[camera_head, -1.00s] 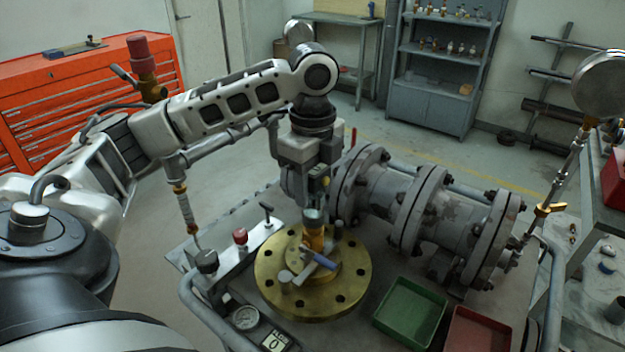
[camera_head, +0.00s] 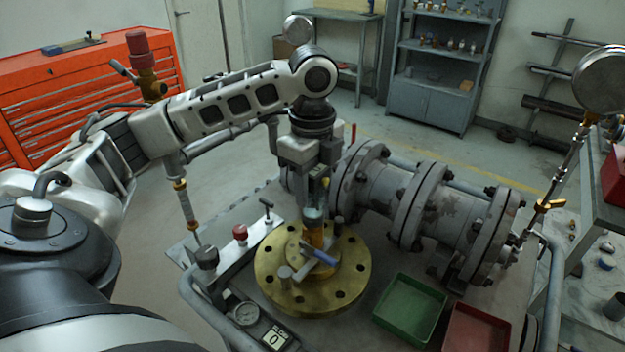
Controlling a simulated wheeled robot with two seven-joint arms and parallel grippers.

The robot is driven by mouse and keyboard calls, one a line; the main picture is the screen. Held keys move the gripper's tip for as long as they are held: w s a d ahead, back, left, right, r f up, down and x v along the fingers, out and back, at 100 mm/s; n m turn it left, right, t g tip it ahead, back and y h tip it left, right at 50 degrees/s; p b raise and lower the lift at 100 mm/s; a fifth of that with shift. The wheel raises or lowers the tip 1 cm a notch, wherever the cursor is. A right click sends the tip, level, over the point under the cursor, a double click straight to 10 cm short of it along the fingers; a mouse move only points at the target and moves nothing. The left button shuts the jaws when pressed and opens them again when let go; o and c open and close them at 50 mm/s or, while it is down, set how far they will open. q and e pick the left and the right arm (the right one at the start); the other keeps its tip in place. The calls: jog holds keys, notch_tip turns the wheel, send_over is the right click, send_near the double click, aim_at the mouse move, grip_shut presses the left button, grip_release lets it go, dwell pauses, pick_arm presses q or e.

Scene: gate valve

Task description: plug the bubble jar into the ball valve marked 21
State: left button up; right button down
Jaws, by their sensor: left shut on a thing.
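My left gripper (camera_head: 315,190) points straight down over the brass flange and is shut on the bubble jar (camera_head: 313,217), a small clear jar with a grey-blue look. The jar is upright, right at the top of the ball valve (camera_head: 314,238), a brass body with a blue lever handle on the brass flange (camera_head: 270,268). I cannot tell whether the jar is seated in the valve or only touches it. The number 21 is not readable. My right gripper does not show.
A grey flanged pipe (camera_head: 385,200) lies just right of the gripper. A green tray (camera_head: 410,308) and a red tray (camera_head: 477,330) sit at the front right. A manifold with a red knob (camera_head: 240,233) and a gauge (camera_head: 246,313) stand left of the flange.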

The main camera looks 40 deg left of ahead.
pick_arm(q)
jog(key=shift+f, duration=0.45)
dwell(0.6)
jog(key=o, duration=1.7)
jog(key=shift+r, duration=4)
